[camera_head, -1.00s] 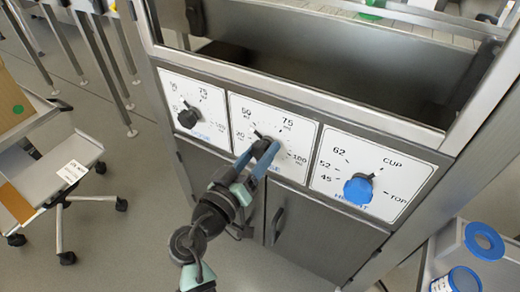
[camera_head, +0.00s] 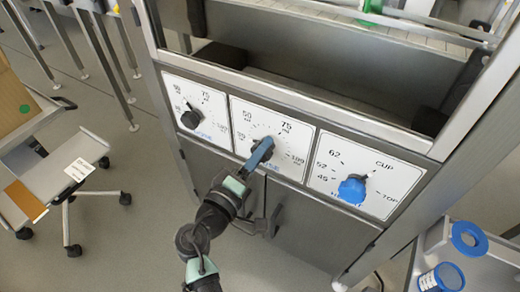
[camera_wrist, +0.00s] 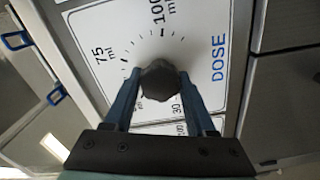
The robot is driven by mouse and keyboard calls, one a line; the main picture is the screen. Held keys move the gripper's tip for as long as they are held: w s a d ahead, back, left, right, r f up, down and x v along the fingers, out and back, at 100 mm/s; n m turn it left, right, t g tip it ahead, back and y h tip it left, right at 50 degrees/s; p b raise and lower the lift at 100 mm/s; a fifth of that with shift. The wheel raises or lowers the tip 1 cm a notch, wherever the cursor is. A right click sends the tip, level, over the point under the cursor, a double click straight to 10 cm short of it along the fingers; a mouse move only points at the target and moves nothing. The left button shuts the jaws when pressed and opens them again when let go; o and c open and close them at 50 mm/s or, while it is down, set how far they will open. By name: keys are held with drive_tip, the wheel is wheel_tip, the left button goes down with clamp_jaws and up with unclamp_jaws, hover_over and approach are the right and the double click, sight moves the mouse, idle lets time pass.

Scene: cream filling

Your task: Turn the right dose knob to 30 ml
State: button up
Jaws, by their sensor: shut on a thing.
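The dose knob (camera_wrist: 158,80) on the middle panel is dark grey. My gripper (camera_head: 260,151) is at this panel. In the wrist view, its two blue fingers (camera_wrist: 158,86) hold the knob from both sides. The white dial plate (camera_wrist: 210,30) shows 100, 75 and 30 ml marks and the word DOSE. The knob's pointer cannot be made out, so its setting is unclear. In the head view, my fingers cover most of the knob and part of the dial.
The left panel has another dark knob (camera_head: 190,118). The right panel has a blue knob (camera_head: 352,189) marked 45 to TOP. Cabinet doors (camera_head: 300,225) lie below. A grey cart (camera_head: 50,180) stands at left. Blue-rimmed rolls (camera_head: 469,238) sit at lower right.

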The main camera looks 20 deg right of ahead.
idle(0.4)
drive_tip(key=o, duration=1.4)
drive_tip(key=shift+c, duration=0.2)
drive_tip(key=p+v, duration=0.2)
drive_tip(key=v, duration=1.1)
